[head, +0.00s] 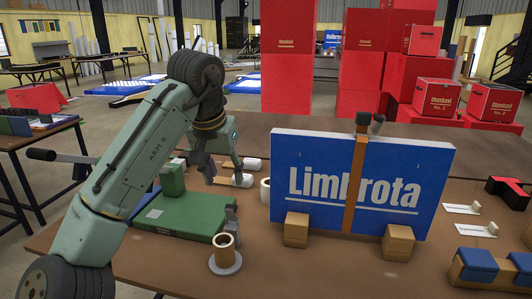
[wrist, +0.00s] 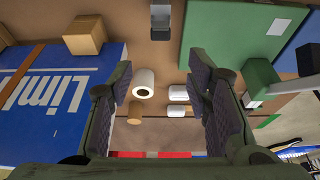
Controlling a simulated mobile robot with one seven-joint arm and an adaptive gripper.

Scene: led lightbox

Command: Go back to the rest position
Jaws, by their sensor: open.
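My gripper (head: 208,172) hangs at the end of my green arm, above the table and to the left of the blue lightbox sign in the head view. In the wrist view its two dark padded fingers (wrist: 160,98) stand wide apart with nothing held between them. The blue sign (head: 278,195) with white "Limbrota" lettering stands upright on wooden blocks, with a brown strap down its front. It shows at the left of the wrist view (wrist: 30,115). The sign and my gripper are apart.
A green case (head: 180,218) lies on the brown table left of the sign. A tan cup (head: 224,248) stands on a grey disc in front. White-and-tan rolls (head: 252,164) lie behind. Blue-topped wooden blocks (head: 478,268) sit at the right. Red boxes (head: 288,80) are stacked behind the table.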

